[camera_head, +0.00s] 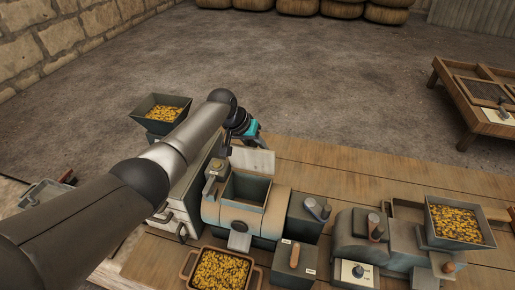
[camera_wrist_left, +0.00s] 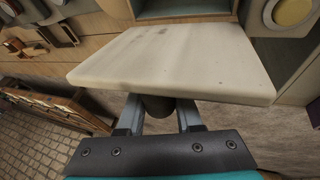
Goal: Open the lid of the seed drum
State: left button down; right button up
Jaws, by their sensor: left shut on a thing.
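The seed drum (camera_head: 222,213) is a grey and tan body with a square opening on top, standing on the wooden bench. Its pale flat lid (camera_head: 253,160) stands raised at the far side of the opening, so the inside shows. My left gripper (camera_head: 250,130) is behind the lid, partly hidden by my arm. In the left wrist view, the lid (camera_wrist_left: 170,60) fills the middle, and my left gripper (camera_wrist_left: 159,112) is shut on a dark round knob (camera_wrist_left: 158,107) at the lid's outer face. My right gripper is not in view.
A hopper of yellow seed (camera_head: 162,112) stands at left, a seed tray (camera_head: 265,275) in front, another hopper (camera_head: 458,226) at right. Grey lever boxes (camera_head: 308,215) sit right of the drum. The bench top (camera_head: 350,165) behind them is clear.

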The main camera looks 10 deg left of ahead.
pick_arm(q)
jog(key=shift+s+f, duration=0.1)
jog(key=shift+f, duration=0.25)
dwell(0.4)
jog(key=c, duration=0.9)
grip_release()
jog(key=o, duration=0.3)
jog(key=shift+r, duration=0.1)
jog(key=shift+w+r, duration=0.1)
jog(key=shift+w, duration=0.1)
jog(key=p+v, duration=0.1)
jog(key=v, duration=1.4)
jog(key=shift+p, duration=0.3)
jog(key=shift+s+a, duration=0.1)
